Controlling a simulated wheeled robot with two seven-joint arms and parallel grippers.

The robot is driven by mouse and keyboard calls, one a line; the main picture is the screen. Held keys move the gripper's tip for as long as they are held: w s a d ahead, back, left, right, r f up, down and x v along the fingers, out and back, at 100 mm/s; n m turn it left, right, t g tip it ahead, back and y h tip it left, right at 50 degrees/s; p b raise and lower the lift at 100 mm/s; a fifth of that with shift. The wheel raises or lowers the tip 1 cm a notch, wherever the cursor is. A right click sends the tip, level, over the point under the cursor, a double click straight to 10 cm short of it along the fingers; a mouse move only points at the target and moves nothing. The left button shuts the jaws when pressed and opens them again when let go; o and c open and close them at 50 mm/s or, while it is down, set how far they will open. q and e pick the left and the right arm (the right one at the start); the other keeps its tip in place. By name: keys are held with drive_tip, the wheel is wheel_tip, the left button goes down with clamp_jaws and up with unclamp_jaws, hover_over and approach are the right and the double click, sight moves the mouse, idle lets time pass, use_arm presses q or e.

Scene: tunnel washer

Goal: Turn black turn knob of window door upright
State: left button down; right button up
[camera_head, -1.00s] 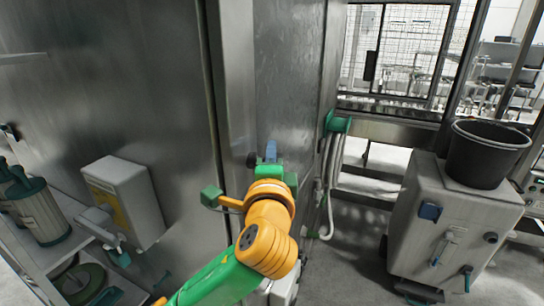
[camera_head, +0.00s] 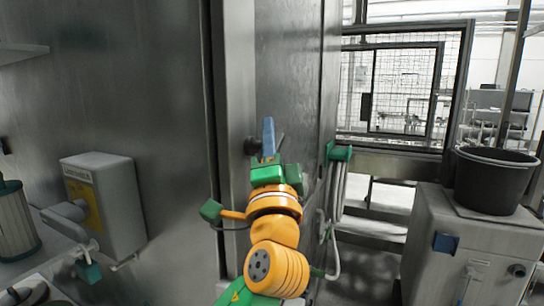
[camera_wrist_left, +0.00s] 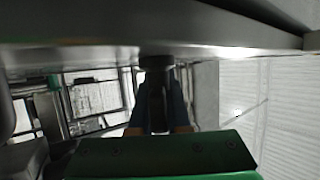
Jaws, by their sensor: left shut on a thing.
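The black turn knob (camera_head: 252,146) is a small dark piece at the steel panel, right of the long vertical edge in the head view. My left gripper (camera_head: 268,139), with blue fingers and a green body, is at the knob, and dark parts show on both sides of the fingers. In the left wrist view, the blue fingers (camera_wrist_left: 161,108) stand on both sides of a dark stub (camera_wrist_left: 156,66) under a metal edge. The gripper is shut on it. The fingers partly hide the knob, so its exact angle is unclear. My right gripper is in neither view.
A mesh-windowed frame (camera_head: 405,88) stands at the back right. A black bucket (camera_head: 492,182) sits on a grey cabinet (camera_head: 450,215). Green-ended hoses (camera_head: 338,153) hang right of the panel. A white box (camera_head: 105,203) is on the left wall. Floor shows between hoses and cabinet.

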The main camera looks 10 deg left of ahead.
use_arm(q)
drive_tip(key=shift+f, duration=0.15)
drive_tip(key=shift+a, duration=0.1)
drive_tip(key=c, duration=0.9)
unclamp_jaws()
drive_tip(key=shift+w, duration=0.1)
drive_tip(key=b+v, duration=0.4)
drive_tip(key=v, duration=0.2)
drive_tip(key=shift+s+f, duration=0.2)
drive_tip(key=shift+f, duration=0.05)
drive_tip(key=shift+s, duration=0.25)
